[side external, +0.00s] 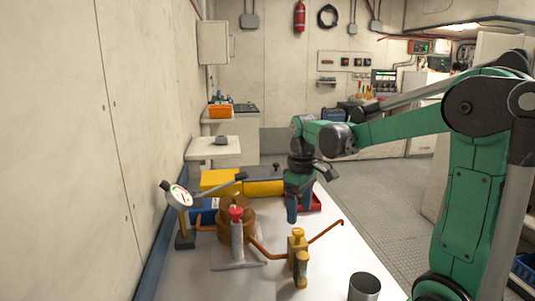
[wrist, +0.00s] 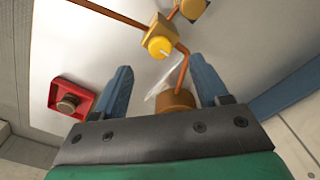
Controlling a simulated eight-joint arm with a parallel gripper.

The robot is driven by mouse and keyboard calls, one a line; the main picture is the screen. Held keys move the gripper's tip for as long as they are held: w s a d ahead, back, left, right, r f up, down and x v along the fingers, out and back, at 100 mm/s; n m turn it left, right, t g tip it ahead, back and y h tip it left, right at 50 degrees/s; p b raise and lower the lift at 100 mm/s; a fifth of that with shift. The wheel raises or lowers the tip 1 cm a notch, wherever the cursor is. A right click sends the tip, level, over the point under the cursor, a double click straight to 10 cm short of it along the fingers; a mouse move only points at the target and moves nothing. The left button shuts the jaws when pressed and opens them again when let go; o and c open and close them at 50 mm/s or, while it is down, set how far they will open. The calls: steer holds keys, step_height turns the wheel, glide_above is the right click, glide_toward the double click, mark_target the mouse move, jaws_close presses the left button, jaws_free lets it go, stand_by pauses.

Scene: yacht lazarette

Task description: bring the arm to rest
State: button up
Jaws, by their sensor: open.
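My green arm reaches in from the right in the side external view. My gripper (side external: 292,208) points down above the white bench (side external: 345,255), with blue fingers. In the wrist view my gripper (wrist: 161,64) has its fingers wide apart, with nothing held between them. A brown round body (side external: 236,222) stands left of the gripper; in the wrist view a brown cylinder (wrist: 175,100) shows beyond the gap between the fingers. Whether the fingers touch anything below is not clear.
A yellow valve (side external: 298,255) with copper pipe, a red-topped grey fitting (side external: 237,235), a dial gauge (side external: 179,195) and a metal cup (side external: 364,287) stand on the bench. A red tray (wrist: 70,97) holds a small round part. A yellow cylinder (side external: 263,188) lies behind.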

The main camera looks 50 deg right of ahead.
steer(key=shift+r, duration=0.45)
steer(key=shift+a, duration=0.25)
steer(key=s+a+t, duration=0.1)
steer(key=a+t, duration=0.6)
steer(key=a, duration=0.6)
steer(key=shift+a, duration=0.4)
